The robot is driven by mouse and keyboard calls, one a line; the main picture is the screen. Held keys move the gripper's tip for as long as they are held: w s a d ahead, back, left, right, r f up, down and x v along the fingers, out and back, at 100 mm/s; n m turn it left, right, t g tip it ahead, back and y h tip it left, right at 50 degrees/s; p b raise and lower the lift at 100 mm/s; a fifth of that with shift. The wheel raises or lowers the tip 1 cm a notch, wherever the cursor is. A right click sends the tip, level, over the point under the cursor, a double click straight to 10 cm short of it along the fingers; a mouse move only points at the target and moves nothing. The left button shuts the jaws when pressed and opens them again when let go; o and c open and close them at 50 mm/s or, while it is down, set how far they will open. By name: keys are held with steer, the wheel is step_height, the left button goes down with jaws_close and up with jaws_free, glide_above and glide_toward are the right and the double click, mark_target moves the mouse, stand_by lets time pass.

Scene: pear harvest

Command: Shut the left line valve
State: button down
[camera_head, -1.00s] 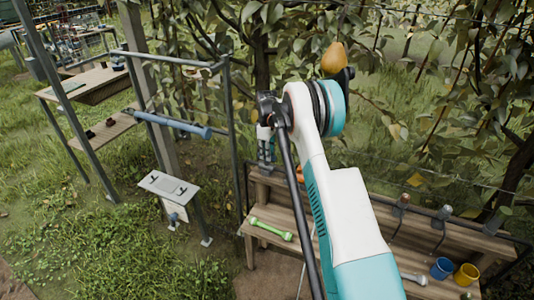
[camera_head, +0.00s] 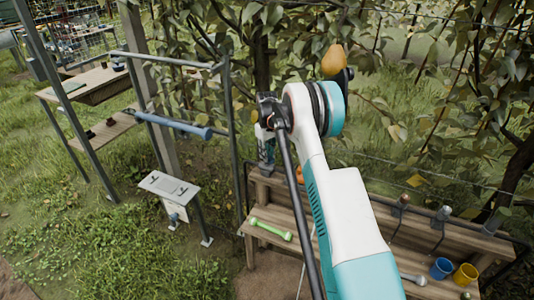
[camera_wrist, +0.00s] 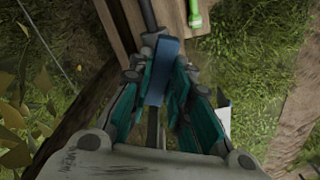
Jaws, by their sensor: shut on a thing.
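My gripper (camera_wrist: 160,85) has teal-lined fingers. They are shut on a blue handle (camera_wrist: 163,70), which appears to be the left line valve's lever. A dark pipe (camera_wrist: 146,14) runs up the wrist view beyond the handle and shows again below it. In the head view my gripper (camera_head: 266,150) points down at the left end of the wooden bench. The valve cannot be made out there, and the valve body is mostly hidden in both views.
A metal frame with a blue roller (camera_head: 180,127) stands left. Branches and a pear (camera_head: 334,60) hang near my arm.

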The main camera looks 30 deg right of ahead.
steer(key=m, duration=1.2)
steer(key=shift+p, duration=0.35)
stand_by(0.4)
steer(key=c, duration=1.5)
jaws_free()
step_height(320, 180, up, 12)
